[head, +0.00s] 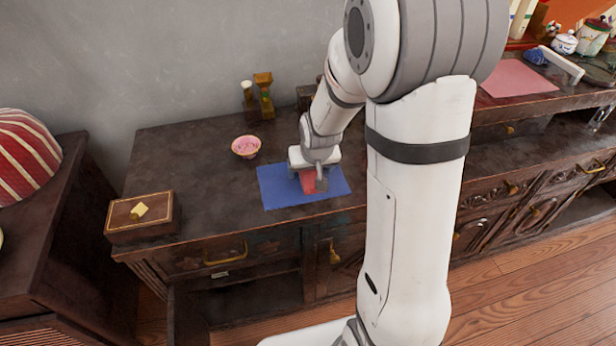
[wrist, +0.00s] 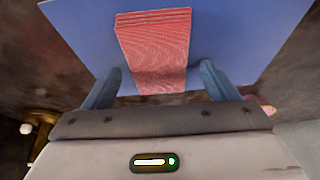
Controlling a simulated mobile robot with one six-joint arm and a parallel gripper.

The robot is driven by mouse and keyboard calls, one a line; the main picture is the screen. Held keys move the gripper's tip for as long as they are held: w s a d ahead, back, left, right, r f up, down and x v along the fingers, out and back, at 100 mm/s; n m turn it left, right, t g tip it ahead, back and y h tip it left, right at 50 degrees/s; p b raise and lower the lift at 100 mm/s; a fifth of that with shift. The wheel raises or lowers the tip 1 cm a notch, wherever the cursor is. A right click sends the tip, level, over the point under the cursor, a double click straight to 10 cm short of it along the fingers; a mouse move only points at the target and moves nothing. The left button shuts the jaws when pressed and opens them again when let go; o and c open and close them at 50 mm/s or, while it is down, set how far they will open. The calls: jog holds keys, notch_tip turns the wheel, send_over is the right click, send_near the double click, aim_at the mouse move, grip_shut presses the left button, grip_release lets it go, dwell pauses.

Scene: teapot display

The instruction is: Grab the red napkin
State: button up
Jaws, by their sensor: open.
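The red napkin (head: 308,182) lies folded on a blue mat (head: 278,192) on the dark wooden cabinet top. In the wrist view the red napkin (wrist: 155,50) is a striped, folded strip reaching down between my two fingers, with the blue mat (wrist: 85,35) behind it. My gripper (head: 317,182) is over the mat at the napkin, and partly hides it in the head view. In the wrist view my gripper (wrist: 160,82) is open, with one finger on each side of the napkin and gaps between. I cannot tell how high the fingertips are above the mat.
A pink bowl (head: 246,146) stands left behind the mat. A wooden box (head: 142,216) with a yellow piece on its lid sits at the cabinet's left end. Small wooden items (head: 263,92) stand by the wall. The top between box and mat is clear.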

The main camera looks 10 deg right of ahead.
jog(key=shift+f, duration=0.1)
dwell(0.4)
jog(key=c, duration=1.1)
